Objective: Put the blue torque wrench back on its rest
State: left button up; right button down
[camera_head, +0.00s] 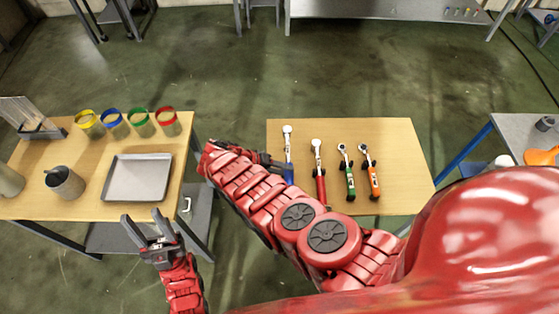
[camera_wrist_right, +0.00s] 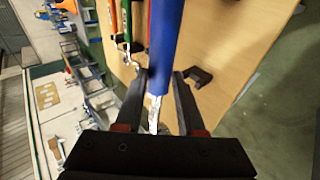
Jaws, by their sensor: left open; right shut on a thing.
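The blue torque wrench (camera_head: 288,146) is at the left end of the row at the right-hand table, its silver head toward the far edge. In the right wrist view its blue handle (camera_wrist_right: 166,42) runs between the two dark fingers. My right gripper (camera_head: 281,164) is shut on it, and my red forearm hides part of the handle in the head view. A small dark rest block (camera_wrist_right: 198,77) stands on the tabletop beside the wrench; I cannot tell how high the wrench is above the table. My left gripper (camera_head: 148,229) is open and empty, in front of the left table.
Red (camera_head: 320,185), green (camera_head: 350,183) and orange (camera_head: 374,184) wrenches lie to the right on the wooden table (camera_head: 405,150). The left table holds a grey tray (camera_head: 138,178), dark cup (camera_head: 64,182) and several colour-rimmed jars. Open floor separates the tables.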

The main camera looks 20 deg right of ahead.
jog(key=shift+r, duration=0.15)
dwell(0.3)
jog(key=shift+s+f+b, duration=0.1)
jog(key=shift+f+b, duration=2.75)
jog(key=shift+f, duration=0.2)
jog(key=shift+s+f+b, duration=0.1)
jog(key=shift+f+b, duration=1.45)
jog(key=shift+b, duration=0.35)
jog(key=c, duration=0.6)
grip_release()
jog(key=shift+c, duration=0.2)
jog(key=shift+o, duration=1)
jog(key=shift+a, duration=0.1)
